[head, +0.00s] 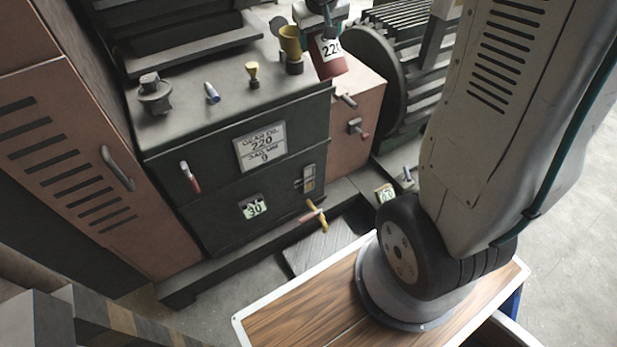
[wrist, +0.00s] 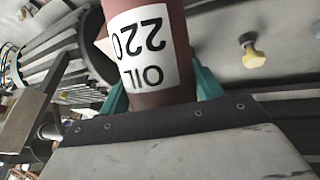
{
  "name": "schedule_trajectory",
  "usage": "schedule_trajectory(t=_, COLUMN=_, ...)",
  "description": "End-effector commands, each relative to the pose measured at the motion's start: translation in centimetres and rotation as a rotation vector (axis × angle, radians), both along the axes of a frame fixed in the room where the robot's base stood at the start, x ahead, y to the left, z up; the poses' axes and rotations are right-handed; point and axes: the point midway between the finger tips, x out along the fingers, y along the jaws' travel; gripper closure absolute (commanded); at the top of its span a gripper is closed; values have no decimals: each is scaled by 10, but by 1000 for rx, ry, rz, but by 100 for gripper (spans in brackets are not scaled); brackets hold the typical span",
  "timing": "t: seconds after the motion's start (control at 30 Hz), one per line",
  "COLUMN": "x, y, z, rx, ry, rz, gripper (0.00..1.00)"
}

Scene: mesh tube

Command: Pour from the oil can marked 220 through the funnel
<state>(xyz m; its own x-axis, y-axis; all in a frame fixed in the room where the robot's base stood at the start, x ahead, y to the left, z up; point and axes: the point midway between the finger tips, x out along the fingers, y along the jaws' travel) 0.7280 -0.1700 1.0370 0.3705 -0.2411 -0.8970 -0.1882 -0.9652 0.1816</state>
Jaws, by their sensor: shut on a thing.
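The dark red oil can (head: 331,67) has a white label reading 220 and is held just right of the funnel, tilted slightly in the head view. The brass-yellow funnel (head: 290,40) stands on the top of the dark green machine housing (head: 205,118). My gripper (head: 324,8) is at the top edge of the head view, shut on the can. In the wrist view the can (wrist: 178,90) sits between the teal fingers, its label reading OIL 220 upside down. The can's spout and any flow of oil cannot be made out.
A large dark disc (head: 372,85) is right of the can. Another tag reading 90 (head: 254,208) is low on the housing front.

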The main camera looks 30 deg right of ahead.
Motion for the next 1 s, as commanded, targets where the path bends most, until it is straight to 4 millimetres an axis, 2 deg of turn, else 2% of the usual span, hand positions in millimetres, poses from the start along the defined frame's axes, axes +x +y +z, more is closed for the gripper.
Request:
schedule_trajectory(t=0.2, x=0, y=0, z=-9, rx=0, ry=-127, rz=0, gripper=62)
schedule_trajectory(t=0.53, x=1, y=0, z=-8, rx=0, ry=-136, rz=0, gripper=62)
schedule_trajectory(t=1.0, x=1, y=0, z=33, rx=0, ry=-136, rz=0, gripper=62)
